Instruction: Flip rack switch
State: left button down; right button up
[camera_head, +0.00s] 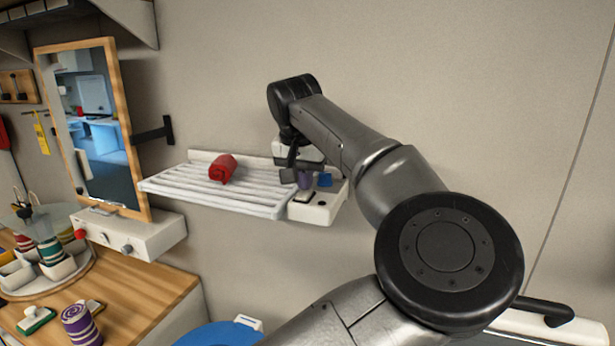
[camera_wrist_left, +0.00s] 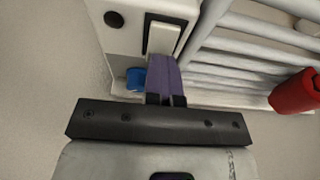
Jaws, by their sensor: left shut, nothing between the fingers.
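The white heated-style rack (camera_head: 215,192) is fixed to the wall, with a control box (camera_head: 318,210) at its right end. A pale rocker switch (camera_wrist_left: 163,37) in a dark frame sits on that box, and it also shows small in the head view (camera_head: 302,197). My left gripper (camera_head: 305,180) has purple fingers and is at the box, pointing at the switch. In the left wrist view the shut, empty fingertips (camera_wrist_left: 164,62) are at the switch's near end; I cannot tell whether they touch it. Which way the switch is tipped is unclear. My right gripper is not in view.
A red rolled cloth (camera_head: 222,168) lies on the rack. A blue piece (camera_head: 324,180) is beside my fingers. Left are a wood-framed mirror (camera_head: 100,130), a white box with knobs (camera_head: 130,236) and a wooden counter (camera_head: 150,290) with cups. The wall above the rack is bare.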

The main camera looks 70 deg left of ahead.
aim_at(301, 197)
pick_arm(q)
jog(key=shift+s+d+f, duration=0.2)
jog(key=shift+s+d, duration=0.15)
jog(key=shift+d, duration=0.1)
jog(key=shift+s+d, duration=0.1)
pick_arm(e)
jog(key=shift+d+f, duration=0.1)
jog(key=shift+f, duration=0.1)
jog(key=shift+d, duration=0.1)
pick_arm(q)
jog(key=shift+r, duration=0.2)
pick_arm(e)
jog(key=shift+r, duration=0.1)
pick_arm(q)
jog(key=p+v, duration=0.2)
jog(key=v, duration=0.1)
jog(key=p+v, duration=0.1)
jog(key=p, duration=0.1)
jog(key=shift+a+r, duration=0.25)
jog(key=shift+r, duration=0.2)
jog(key=shift+d+r+b, duration=0.25)
jog(key=shift+d+b, duration=0.1)
jog(key=shift+b, duration=0.65)
jog(key=b+v, duration=0.1)
jog(key=v, duration=0.7)
jog(key=shift+s+d, duration=0.3)
jog(key=shift+s, duration=0.1)
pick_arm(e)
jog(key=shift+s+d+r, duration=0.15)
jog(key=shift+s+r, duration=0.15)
